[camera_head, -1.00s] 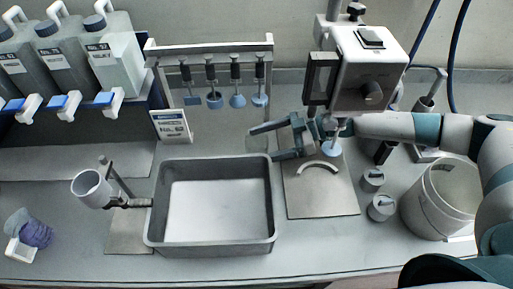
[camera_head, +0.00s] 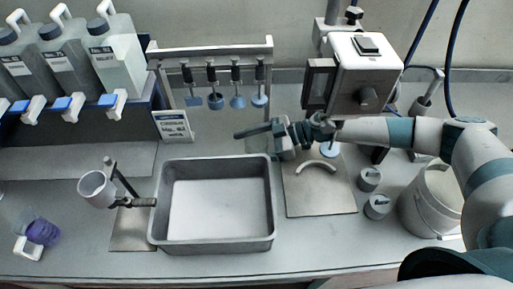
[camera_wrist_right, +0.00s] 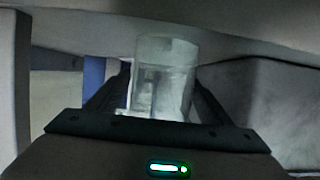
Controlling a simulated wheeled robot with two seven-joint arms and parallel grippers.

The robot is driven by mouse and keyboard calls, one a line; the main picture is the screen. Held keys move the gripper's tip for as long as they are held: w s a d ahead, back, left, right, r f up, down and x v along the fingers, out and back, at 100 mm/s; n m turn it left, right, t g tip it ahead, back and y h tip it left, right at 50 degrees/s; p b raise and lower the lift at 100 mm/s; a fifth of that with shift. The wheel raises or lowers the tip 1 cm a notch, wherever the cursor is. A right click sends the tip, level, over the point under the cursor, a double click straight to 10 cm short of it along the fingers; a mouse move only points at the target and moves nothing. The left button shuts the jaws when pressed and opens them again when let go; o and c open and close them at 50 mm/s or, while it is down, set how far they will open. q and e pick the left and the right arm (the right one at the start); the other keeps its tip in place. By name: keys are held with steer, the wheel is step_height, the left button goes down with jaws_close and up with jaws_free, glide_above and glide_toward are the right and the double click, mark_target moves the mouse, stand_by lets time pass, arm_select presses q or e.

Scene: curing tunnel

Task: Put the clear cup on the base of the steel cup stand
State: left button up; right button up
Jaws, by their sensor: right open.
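The clear cup (camera_wrist_right: 165,75) stands upright between the fingers of my right gripper in the right wrist view; I cannot tell whether they touch it. In the head view it is hardly visible. My right gripper (camera_head: 256,144) is open, just beyond the tray's back right corner. The steel cup stand (camera_head: 120,178) is at the left, an upright post with an arm holding a grey-white cup (camera_head: 97,188). Its flat base (camera_head: 130,238) lies on the bench, partly hidden by the tray. My left gripper is out of view.
A deep grey tray (camera_head: 270,215) lies between the stand and my right gripper. A rack (camera_head: 210,47) with hanging blue-tipped tools and a sign (camera_head: 172,127) stand behind. A boxy machine (camera_head: 365,75), two small pots and a white bucket (camera_head: 430,205) are right. A purple item (camera_head: 42,232) lies far left.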

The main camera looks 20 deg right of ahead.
stand_by(0.4)
steer(key=c, duration=1.1)
steer(key=shift+r, duration=0.15)
steer(key=shift+c, duration=0.2)
steer(key=shift+r, duration=0.5)
step_height(320, 180, up, 10)
steer(key=b, duration=0.1)
arm_select(q)
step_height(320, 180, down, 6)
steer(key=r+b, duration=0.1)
steer(key=b, duration=0.4)
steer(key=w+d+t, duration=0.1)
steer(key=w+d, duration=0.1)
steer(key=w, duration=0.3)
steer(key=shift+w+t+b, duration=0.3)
arm_select(e)
steer(key=s+d, duration=0.1)
steer(key=d, duration=0.8)
steer(key=s+d, duration=0.2)
steer(key=d, duration=0.6)
steer(key=shift+s+d+r, duration=0.25)
steer(key=shift+d+r, duration=0.1)
steer(key=shift+r, duration=0.05)
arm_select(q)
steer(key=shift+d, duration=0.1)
